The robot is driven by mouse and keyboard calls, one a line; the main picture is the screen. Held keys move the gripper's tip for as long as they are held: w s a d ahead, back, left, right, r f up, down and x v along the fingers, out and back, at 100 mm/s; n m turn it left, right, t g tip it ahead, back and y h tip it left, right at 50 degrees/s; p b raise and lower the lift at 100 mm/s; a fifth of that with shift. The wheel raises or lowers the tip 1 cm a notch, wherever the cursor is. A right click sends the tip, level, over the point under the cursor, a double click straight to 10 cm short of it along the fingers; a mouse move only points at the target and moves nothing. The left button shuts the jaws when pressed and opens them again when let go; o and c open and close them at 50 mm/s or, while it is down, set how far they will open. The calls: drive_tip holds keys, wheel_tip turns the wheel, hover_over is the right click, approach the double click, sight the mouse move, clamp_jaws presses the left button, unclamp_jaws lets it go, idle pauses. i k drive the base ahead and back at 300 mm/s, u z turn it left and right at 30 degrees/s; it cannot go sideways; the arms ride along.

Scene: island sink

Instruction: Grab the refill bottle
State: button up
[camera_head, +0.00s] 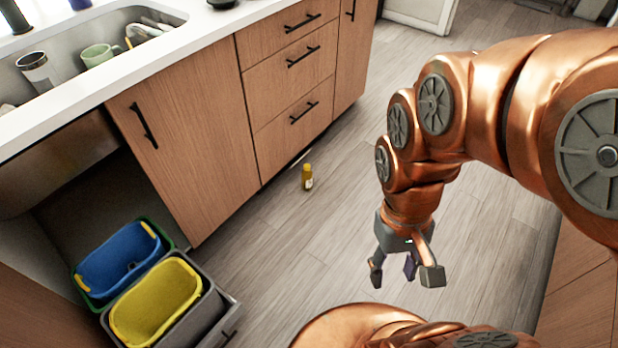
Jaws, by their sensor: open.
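A small yellow bottle (307,178) with a pale label stands upright on the wood floor, near the base of the drawer cabinet. It appears to be the refill bottle. My gripper (405,272) hangs from my copper arm to the right of the bottle and nearer to me. Its fingers point down, are spread open and hold nothing. Clear floor shows between the gripper and the bottle.
A wooden cabinet with drawers (290,75) stands behind the bottle. A pulled-out bin unit with a blue bin (122,262) and a yellow bin (157,303) is at lower left. The sink (75,60) holds cups. Another wooden cabinet (580,290) is at right.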

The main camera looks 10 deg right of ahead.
sight(306, 175)
drive_tip(key=z, duration=0.45)
drive_tip(key=k, duration=0.55)
drive_tip(key=z, duration=0.55)
drive_tip(key=i, duration=0.85)
drive_tip(key=u, duration=1.1)
drive_tip(key=i, duration=0.65)
drive_tip(key=u, duration=0.85)
